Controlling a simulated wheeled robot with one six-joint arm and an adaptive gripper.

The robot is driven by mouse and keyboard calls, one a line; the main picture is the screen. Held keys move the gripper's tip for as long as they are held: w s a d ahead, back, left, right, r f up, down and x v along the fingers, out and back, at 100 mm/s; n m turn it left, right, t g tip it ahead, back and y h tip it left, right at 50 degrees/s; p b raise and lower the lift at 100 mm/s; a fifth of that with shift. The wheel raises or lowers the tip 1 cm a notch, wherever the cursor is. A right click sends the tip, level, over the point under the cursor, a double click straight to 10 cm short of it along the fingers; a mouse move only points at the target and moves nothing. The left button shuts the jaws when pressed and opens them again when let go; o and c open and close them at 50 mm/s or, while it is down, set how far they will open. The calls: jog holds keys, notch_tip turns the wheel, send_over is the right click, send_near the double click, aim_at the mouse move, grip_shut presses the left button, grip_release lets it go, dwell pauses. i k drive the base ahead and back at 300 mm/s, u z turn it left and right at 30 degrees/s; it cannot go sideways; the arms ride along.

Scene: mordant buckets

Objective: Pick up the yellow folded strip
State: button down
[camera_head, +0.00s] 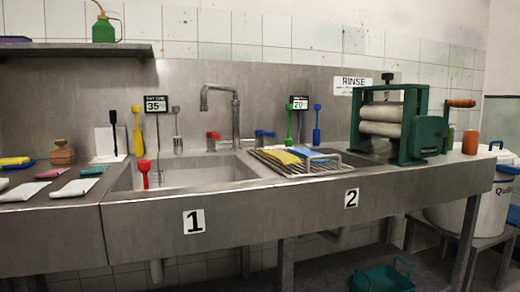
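A yellow folded strip (281,157) lies on the wire rack (318,169) over the second basin, left of a blue strip (311,153). Another yellow folded piece (14,161) lies at the far left of the counter, on or against a blue piece (17,167); it is partly cut off by the picture edge. I cannot tell which of the two yellow pieces the task means. My gripper is not in view.
The steel sink (150,222) has a first basin with a red-handled tool (144,167). A faucet (236,112) rises behind, between the basins. A green roller press (427,130) stands right of the rack. Several folded pieces lie on the left counter. A green crate (383,280) sits below.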

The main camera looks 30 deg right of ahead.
aim_at(284, 158)
jog(key=u, duration=0.05)
jog(key=k, duration=0.5)
jog(key=z, duration=1.05)
jog(key=i, duration=0.7)
jog(key=u, duration=1.25)
